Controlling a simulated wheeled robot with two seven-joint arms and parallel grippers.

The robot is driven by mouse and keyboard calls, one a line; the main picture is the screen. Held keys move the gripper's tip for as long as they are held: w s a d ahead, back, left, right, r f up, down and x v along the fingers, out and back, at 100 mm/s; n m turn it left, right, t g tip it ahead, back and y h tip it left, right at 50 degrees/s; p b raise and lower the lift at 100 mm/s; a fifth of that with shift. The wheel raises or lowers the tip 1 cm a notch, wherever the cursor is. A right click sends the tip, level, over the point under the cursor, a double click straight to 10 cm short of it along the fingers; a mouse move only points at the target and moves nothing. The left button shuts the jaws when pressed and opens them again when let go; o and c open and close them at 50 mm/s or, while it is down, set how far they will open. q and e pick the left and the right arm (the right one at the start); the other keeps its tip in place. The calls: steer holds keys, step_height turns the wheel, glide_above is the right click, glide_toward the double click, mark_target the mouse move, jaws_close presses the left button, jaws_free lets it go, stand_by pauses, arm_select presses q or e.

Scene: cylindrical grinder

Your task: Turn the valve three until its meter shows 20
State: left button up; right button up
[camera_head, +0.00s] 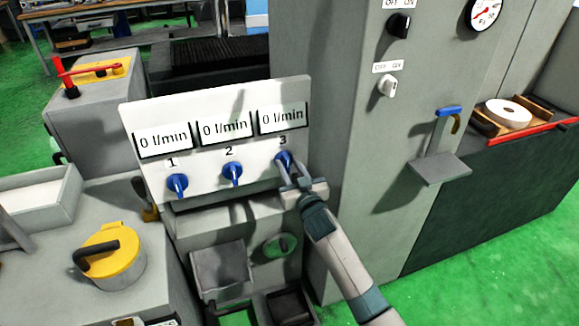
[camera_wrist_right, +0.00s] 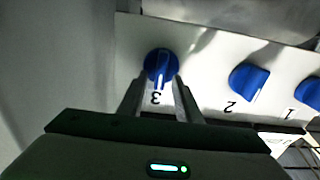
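Valve three (camera_head: 283,157) is a blue knob on the white panel, below the label 3. Its meter (camera_head: 281,118) reads 0 l/min. My right gripper (camera_head: 286,168) is at this knob, coming from the lower right. In the right wrist view the knob (camera_wrist_right: 161,65) lies at the tips of the two fingers (camera_wrist_right: 158,85), which are spread apart with a gap between them. I cannot tell whether they touch it. My left gripper is not in view.
Valve two (camera_head: 232,173) and valve one (camera_head: 177,184) sit to the left on the same panel (camera_head: 204,190). Their meters also read 0 l/min. A grey cabinet (camera_head: 345,150) with switches stands close to the right. A yellow-lidded container (camera_head: 112,262) is at the lower left.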

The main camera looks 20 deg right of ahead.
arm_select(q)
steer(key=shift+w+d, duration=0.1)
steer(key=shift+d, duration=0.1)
arm_select(e)
jaws_close()
